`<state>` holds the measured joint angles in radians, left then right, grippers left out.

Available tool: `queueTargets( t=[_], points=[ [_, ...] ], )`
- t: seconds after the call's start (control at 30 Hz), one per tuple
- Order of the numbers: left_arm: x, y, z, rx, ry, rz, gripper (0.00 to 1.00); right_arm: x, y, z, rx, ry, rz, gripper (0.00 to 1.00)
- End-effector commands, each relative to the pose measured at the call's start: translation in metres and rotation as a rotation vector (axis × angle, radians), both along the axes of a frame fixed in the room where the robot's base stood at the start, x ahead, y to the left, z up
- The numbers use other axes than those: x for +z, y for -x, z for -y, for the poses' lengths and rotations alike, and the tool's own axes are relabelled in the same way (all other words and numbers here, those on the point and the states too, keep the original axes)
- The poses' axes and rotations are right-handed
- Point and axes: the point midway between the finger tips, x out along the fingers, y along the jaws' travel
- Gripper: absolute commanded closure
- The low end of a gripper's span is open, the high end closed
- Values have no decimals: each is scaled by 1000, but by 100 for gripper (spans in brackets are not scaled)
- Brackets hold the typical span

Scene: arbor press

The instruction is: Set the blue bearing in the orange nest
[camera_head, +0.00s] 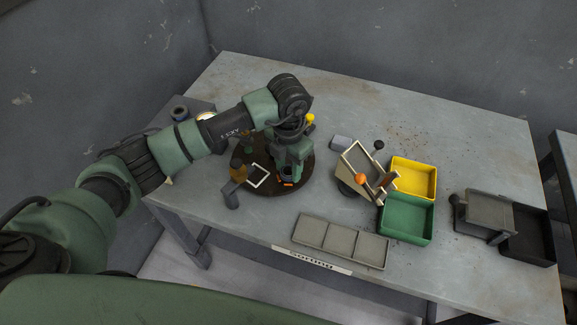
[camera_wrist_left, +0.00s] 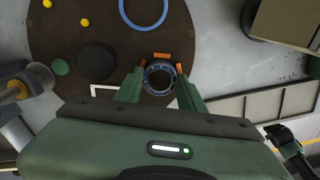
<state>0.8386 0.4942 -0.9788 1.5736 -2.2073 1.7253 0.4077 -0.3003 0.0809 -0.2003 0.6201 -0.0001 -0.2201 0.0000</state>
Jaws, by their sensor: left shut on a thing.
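My left gripper (camera_head: 288,172) points down over the dark brown round plate. In the left wrist view its two green fingers (camera_wrist_left: 159,80) are shut on a dark, blue-grey ring, which I take as the blue bearing (camera_wrist_left: 147,79). Orange blocks, which look like the orange nest (camera_wrist_left: 160,56), show around the ring at its far side and near both fingertips. An orange piece (camera_head: 289,184) also shows just below the gripper in the head view. The ring lies within or right over the nest; I cannot tell whether it is fully seated. My right gripper is not in view.
The brown plate (camera_wrist_left: 60,30) carries a blue ring outline (camera_wrist_left: 122,12), a white square outline (camera_head: 258,176), a dark disc (camera_wrist_left: 96,62) and small yellow and green knobs. Right of it stand a tilted fixture, a yellow bin (camera_head: 414,178), a green bin (camera_head: 407,219) and a grey tray (camera_head: 341,241).

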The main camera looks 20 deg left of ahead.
Motion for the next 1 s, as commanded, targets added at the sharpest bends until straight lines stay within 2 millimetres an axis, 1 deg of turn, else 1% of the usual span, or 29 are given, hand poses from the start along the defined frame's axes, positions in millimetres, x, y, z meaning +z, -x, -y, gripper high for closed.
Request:
queueTargets(
  t=[0.37,0.7,1.0],
  points=[
    [0,0,0,0,0,1,100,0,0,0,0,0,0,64],
    [-4,-1,0,0,-1,2,100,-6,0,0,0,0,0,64],
    [-3,0,0,0,0,1,100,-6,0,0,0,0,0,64]
  ],
)
